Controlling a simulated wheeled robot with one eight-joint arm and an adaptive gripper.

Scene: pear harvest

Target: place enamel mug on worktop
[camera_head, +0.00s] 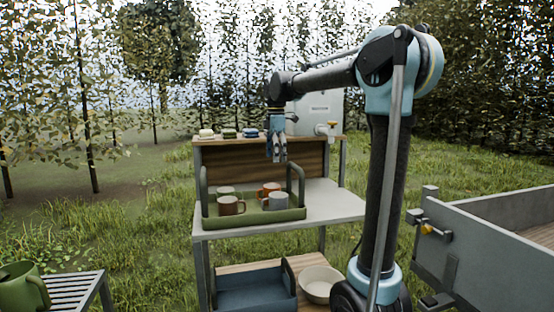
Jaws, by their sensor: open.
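Several mugs stand in a green tray (255,218) with two raised handles on the pale worktop (335,204). A brown mug (230,206) is at front left and a grey mug (275,202) at front right. I cannot tell which one is the enamel mug. My gripper (277,160) is open, points down and appears empty. It hangs in the picture above the right-hand mugs, apart from them.
An upper shelf (215,140) holds small folded items and a pale dispenser (318,112) with a tap. Below are a blue tray (255,290) and a cream bowl (320,283). A green vessel (22,288) rests on a slatted bench at left. A grey cart (480,245) stands right.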

